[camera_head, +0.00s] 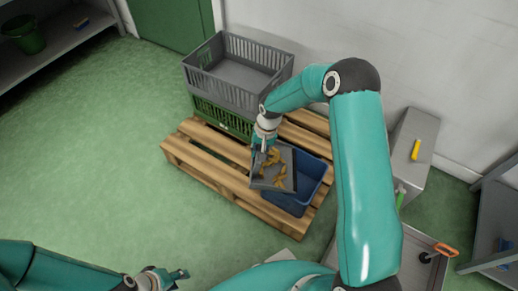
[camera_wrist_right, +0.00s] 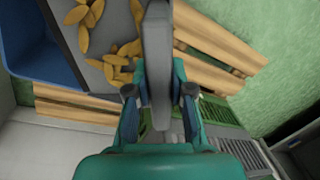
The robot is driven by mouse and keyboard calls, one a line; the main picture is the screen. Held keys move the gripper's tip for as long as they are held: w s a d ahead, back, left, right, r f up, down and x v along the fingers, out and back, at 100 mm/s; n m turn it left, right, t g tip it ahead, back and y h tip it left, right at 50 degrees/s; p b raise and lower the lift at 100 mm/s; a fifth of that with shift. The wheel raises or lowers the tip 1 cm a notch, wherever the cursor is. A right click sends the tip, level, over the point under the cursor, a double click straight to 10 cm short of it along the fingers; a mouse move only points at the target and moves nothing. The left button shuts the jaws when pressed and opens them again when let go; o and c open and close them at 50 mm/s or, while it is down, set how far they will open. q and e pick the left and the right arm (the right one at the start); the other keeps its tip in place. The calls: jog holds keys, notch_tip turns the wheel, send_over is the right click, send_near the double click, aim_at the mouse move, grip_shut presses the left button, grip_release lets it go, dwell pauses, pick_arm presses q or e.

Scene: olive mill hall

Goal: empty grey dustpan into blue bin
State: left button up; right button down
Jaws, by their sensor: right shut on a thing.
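The grey dustpan (camera_head: 273,183) holds several yellow-brown leaf-like pieces (camera_head: 272,168). It is over the left part of the blue bin (camera_head: 312,172), which stands on a wooden pallet. My right gripper (camera_head: 264,143) is shut on the dustpan's handle. In the right wrist view the grey handle (camera_wrist_right: 157,50) runs between the fingers, with the dustpan (camera_wrist_right: 72,42) and blue bin (camera_wrist_right: 30,45) beyond to the left. Part of the bin is hidden behind the dustpan. My left gripper (camera_head: 172,278) is low at the bottom edge, away from the bin; its finger opening is unclear.
A grey crate (camera_head: 240,80) is stacked on a green crate (camera_head: 222,118) at the back of the pallet (camera_head: 205,165). A grey cabinet (camera_head: 415,150) with a yellow object stands right of it. A shelf (camera_head: 60,45) is at the far left. The green floor at left is clear.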

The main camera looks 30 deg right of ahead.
jog(key=shift+s+d+r+y+p, duration=0.25)
jog(key=shift+d+r+y+p, duration=0.1)
jog(key=shift+d+r, duration=0.1)
jog(key=s+d+r+t+y+b, duration=0.4)
jog(key=d+b, duration=0.5)
jog(key=b, duration=0.7)
jog(key=shift+s+d+r+t+y, duration=0.35)
jog(key=shift+s+r+y, duration=0.3)
jog(key=shift+s+y, duration=0.55)
jog(key=shift+w+a, duration=0.15)
dwell(1.1)
